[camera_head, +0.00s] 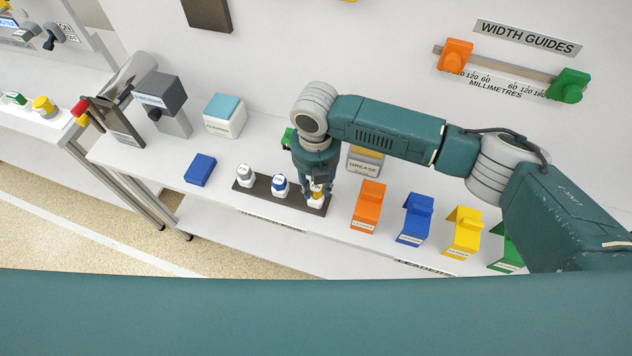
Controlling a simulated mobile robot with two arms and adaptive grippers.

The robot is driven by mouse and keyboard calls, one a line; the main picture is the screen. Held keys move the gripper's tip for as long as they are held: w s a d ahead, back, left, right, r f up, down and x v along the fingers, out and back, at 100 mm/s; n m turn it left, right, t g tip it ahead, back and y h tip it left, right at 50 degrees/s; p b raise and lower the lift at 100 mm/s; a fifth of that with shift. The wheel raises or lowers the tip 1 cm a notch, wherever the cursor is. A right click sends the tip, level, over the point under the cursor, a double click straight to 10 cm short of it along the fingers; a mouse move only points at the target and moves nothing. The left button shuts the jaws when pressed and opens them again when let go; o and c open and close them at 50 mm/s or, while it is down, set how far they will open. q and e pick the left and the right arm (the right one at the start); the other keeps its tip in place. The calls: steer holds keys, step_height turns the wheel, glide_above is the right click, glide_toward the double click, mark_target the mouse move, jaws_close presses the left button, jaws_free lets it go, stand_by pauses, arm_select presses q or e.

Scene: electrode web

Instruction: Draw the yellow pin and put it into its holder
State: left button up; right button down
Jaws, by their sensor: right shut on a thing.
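A dark rack (262,188) lies on the white bench and carries a row of small white-based pieces. My right gripper (317,190) points down at the rack's right end and is shut on a yellow-topped piece (316,200), which I take to be the yellow pin. The fingers cover most of it, and I cannot tell whether it is seated in the rack or lifted a little. My left gripper is out of view.
Orange (368,207), blue (415,219), yellow (463,232) and green blocks stand to the right. A blue box (200,169), a teal-topped box (225,116) and a grey device (160,101) are to the left.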

steer(key=shift+f+b, duration=0.5)
steer(key=shift+f, duration=0.5)
steer(key=c, duration=1.2)
jaws_free()
steer(key=shift+r, duration=0.35)
step_height(320, 180, up, 12)
steer(key=shift+f, duration=0.25)
